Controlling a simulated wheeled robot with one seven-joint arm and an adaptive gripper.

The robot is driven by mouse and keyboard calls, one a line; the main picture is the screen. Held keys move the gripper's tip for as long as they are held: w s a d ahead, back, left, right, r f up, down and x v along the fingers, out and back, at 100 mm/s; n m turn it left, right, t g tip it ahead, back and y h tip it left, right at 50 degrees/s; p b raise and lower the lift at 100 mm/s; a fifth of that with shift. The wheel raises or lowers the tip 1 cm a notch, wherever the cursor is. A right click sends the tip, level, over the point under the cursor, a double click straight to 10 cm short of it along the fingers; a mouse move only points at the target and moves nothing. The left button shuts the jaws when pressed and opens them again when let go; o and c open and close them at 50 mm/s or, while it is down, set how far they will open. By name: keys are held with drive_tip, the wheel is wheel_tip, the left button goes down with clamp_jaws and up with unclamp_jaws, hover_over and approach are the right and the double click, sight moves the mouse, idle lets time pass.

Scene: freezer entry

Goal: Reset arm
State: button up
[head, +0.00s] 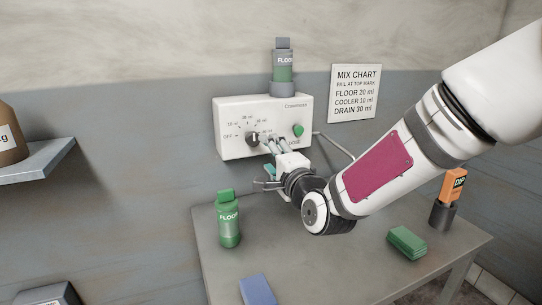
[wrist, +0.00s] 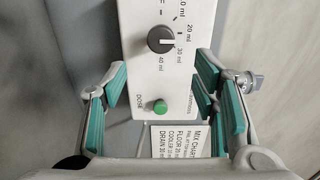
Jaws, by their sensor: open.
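My arm reaches in from the right in the head view. My gripper (head: 273,160) is at the front of the white wall dispenser (head: 229,115), just below its panel. In the wrist view my gripper (wrist: 162,78) is open, with teal-padded fingers on either side of the dispenser (wrist: 182,75) and nothing held between them. The dispenser has a dark dial knob (head: 253,139) and a green button (head: 298,130). The knob (wrist: 160,40) and the button (wrist: 160,107) also show in the wrist view. Whether any finger touches the dispenser, I cannot tell.
The table (head: 330,270) holds another green bottle (head: 228,222), a blue block (head: 257,290), a green sponge (head: 407,241) and an orange item (head: 453,185) in a dark holder. A mix chart (head: 355,93) hangs right; a shelf (head: 35,165) is left.

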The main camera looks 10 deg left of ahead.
drive_tip(key=s+d+f+n+g+h, duration=0.1)
drive_tip(key=s+d+n+g+h, duration=0.6)
drive_tip(key=s+d, duration=0.8)
drive_tip(key=s+d+n+g, duration=0.1)
drive_tip(key=s+d, duration=0.3)
drive_tip(key=s, duration=0.3)
drive_tip(key=s+d+f+n+g+h+p, duration=0.1)
drive_tip(key=s+d+n+g, duration=0.1)
drive_tip(key=s+d, duration=0.2)
drive_tip(key=s+d+n+g+h, duration=0.1)
drive_tip(key=s+d, duration=0.3)
drive_tip(key=s, duration=0.6)
drive_tip(key=shift+s+d+f+n, duration=0.25)
drive_tip(key=shift+s+n, duration=0.15)
drive_tip(key=shift+n, duration=0.1)
drive_tip(key=shift+r, duration=0.1)
